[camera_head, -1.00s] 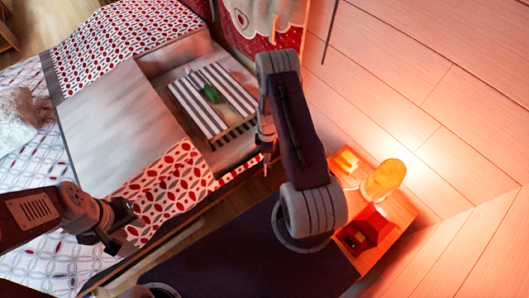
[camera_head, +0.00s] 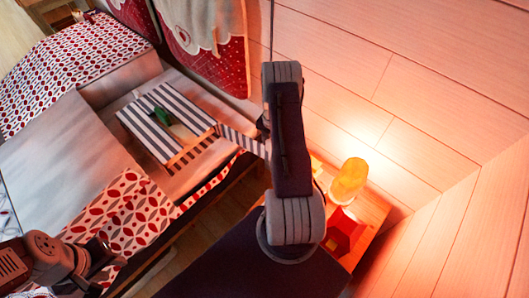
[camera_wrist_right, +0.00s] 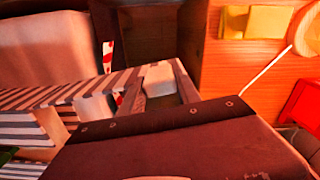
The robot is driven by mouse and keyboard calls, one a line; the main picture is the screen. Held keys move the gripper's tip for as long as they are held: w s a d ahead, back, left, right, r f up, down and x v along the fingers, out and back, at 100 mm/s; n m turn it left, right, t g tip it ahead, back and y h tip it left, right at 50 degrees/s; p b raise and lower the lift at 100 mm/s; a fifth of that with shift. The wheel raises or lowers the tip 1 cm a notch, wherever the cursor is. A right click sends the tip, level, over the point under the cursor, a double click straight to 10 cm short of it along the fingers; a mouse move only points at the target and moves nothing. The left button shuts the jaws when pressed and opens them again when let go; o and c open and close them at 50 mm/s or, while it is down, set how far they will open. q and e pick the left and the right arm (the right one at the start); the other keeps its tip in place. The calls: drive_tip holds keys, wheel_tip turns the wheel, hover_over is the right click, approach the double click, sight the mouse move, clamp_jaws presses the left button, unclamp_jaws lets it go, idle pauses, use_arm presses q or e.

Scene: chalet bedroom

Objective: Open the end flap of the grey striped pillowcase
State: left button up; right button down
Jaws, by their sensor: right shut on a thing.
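The grey striped pillowcase (camera_head: 185,98) lies flat on the bed in the head view, with dark and white stripes. Its end flap (camera_head: 240,140) stretches from the right edge to my right gripper, mostly hidden behind the arm. In the right wrist view the striped flap (camera_wrist_right: 95,86) runs from the left to my right gripper (camera_wrist_right: 157,78), which is shut on it. Beneath the flap, white surfaces show at the left. My left gripper (camera_head: 100,262) hangs over the bed's near edge, away from the pillowcase. It is dark, and its jaw opening is unclear.
A green thing (camera_head: 160,116) lies on the pillowcase. A wooden nightstand (camera_head: 372,208) with a glowing lamp (camera_head: 348,180) and red box (camera_head: 343,231) stands right of my right arm. A folded-back patterned quilt (camera_head: 130,215) covers the near bed. Red curtains (camera_head: 205,50) hang behind.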

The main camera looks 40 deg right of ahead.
drive_tip(key=shift+w+d+n+b, duration=0.25)
drive_tip(key=shift+d+n, duration=0.05)
drive_tip(key=shift+d, duration=0.4)
drive_tip(key=shift+w+d+n+b, duration=0.25)
drive_tip(key=shift+d+n, duration=0.05)
drive_tip(key=shift+d, duration=0.35)
drive_tip(key=c, duration=0.8)
unclamp_jaws()
drive_tip(key=shift+c, duration=0.2)
wheel_tip(320, 180, up, 9)
drive_tip(key=shift+p, duration=0.35)
